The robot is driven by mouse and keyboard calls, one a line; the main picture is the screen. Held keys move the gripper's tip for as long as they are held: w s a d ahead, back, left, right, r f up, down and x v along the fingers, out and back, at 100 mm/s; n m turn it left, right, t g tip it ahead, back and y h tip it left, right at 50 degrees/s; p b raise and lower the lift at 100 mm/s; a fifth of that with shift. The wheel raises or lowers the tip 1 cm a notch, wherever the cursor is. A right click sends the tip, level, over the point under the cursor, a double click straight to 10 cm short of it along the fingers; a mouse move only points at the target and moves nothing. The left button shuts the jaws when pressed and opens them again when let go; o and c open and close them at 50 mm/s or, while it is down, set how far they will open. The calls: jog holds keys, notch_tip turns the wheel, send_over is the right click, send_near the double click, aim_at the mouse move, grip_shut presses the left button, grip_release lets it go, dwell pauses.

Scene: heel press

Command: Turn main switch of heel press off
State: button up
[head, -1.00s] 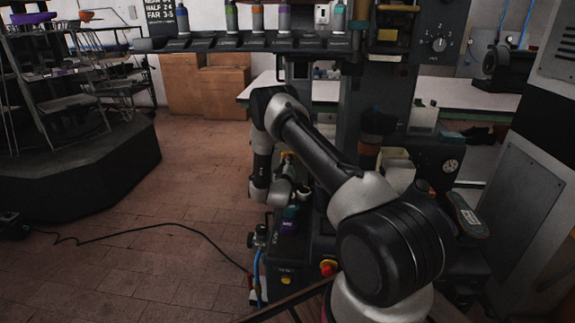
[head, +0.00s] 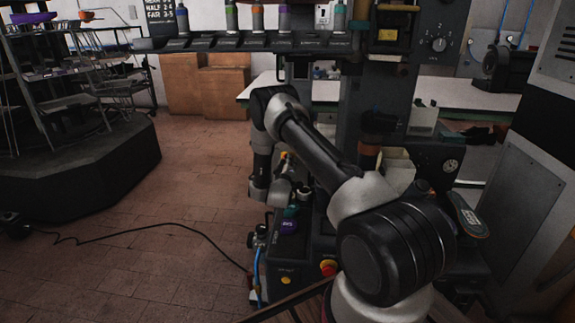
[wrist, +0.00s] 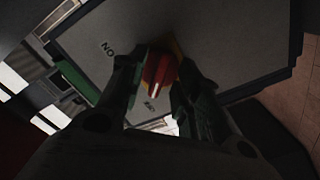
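The main switch (wrist: 157,74) is a red knob on a yellow backing on a grey panel (wrist: 215,40) in the wrist view. An upside-down "ON" label is beside it. My gripper (wrist: 160,82) has one finger on each side of the red knob, and the gap between the fingers is about the knob's width. The right finger hides part of the knob and backing. In the head view, the heel press (head: 375,80) stands at centre right, and my arm's end is low at its left side. The fingers and the knob between them cannot be made out there.
A black cable (head: 150,228) runs over the brick floor. A dark rack (head: 70,130) stands left, with free floor between.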

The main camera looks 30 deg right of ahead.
jog(key=v, duration=1.2)
